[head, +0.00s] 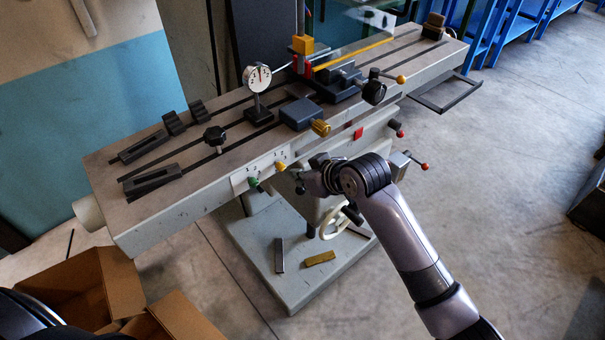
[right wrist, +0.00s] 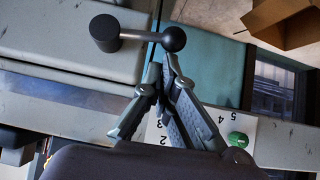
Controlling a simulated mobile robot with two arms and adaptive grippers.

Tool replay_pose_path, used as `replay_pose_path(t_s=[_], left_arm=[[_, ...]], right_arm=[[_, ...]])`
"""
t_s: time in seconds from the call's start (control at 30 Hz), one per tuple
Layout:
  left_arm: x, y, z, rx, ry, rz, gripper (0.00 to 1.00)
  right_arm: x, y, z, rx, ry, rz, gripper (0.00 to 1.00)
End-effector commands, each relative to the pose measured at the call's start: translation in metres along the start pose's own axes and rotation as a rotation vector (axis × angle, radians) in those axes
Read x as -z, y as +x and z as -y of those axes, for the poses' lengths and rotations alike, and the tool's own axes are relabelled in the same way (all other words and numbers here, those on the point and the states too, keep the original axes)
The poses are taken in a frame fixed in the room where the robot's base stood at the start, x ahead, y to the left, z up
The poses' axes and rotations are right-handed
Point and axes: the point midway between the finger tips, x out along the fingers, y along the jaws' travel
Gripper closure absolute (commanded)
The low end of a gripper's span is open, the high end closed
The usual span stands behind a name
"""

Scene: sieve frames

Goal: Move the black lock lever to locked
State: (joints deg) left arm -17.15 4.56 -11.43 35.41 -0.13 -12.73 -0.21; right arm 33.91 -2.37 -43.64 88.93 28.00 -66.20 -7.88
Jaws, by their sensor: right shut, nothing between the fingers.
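The black lock lever (right wrist: 140,36) shows in the right wrist view, a short bar between a round hub and a ball knob. In the head view its dark ball (head: 300,190) shows small on the machine's front, beside my right gripper (head: 311,182). In the right wrist view my right gripper (right wrist: 158,78) is shut and empty, its fingertips just below the ball. I cannot tell whether they touch it. My left gripper is not in view.
A white numbered plate with a green knob (head: 254,183) and a yellow knob (head: 281,167) is left of my gripper. A cream handwheel (head: 333,222) is below. The machine table (head: 220,170) carries a dial gauge (head: 257,79). Open cardboard boxes (head: 75,280) stand at lower left.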

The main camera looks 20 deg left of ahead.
Motion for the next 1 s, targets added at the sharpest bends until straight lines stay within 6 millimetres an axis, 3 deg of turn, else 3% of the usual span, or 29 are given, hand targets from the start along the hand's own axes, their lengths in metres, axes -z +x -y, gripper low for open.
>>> replay_pose_path(t_s=[0.53, 0.8, 1.0], left_arm=[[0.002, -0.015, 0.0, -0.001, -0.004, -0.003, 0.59], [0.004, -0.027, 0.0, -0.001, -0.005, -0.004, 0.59], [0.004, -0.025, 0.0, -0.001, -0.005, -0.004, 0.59]], right_arm=[[-0.006, 0.004, 0.004, -0.087, -0.1, 0.003, 1.0], [-0.018, 0.015, 0.01, -0.229, -0.261, 0.004, 1.0], [-0.029, 0.025, 0.012, -0.344, -0.391, 0.003, 1.0]])
